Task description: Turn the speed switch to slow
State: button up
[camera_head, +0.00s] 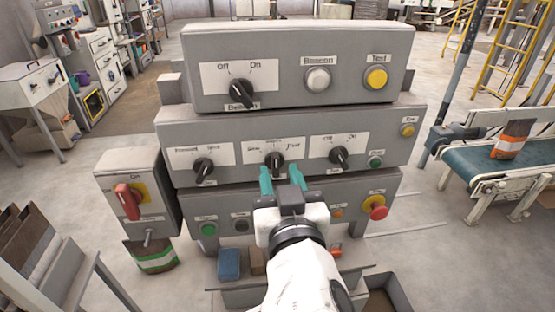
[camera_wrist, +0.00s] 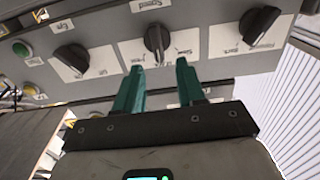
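The speed switch is a black knob (camera_head: 275,161) on a white plate in the middle of the centre panel. "Slow" is at the plate's left and "Fast" at its right. The knob stands about upright, its pointer toward the middle label. In the wrist view, the speed knob (camera_wrist: 157,42) appears upside down, just beyond the fingertips. My gripper (camera_head: 280,176) is open, with two teal fingers just below and in front of this knob. In the wrist view, my gripper (camera_wrist: 159,66) has nothing between its fingers; they appear short of the knob.
A direction knob (camera_head: 203,168) is to the left and an Off/On knob (camera_head: 338,156) to the right. Buttons and a red-and-yellow stop button (camera_head: 379,209) are on the lower panel. A red-handled switch box (camera_head: 128,200) is at left, a conveyor (camera_head: 476,162) at right.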

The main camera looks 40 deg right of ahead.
aim_at(276, 161)
jog(key=shift+p+x, duration=0.3)
jog(key=shift+x, duration=1.5)
jog(key=shift+c, duration=0.3)
grip_shut()
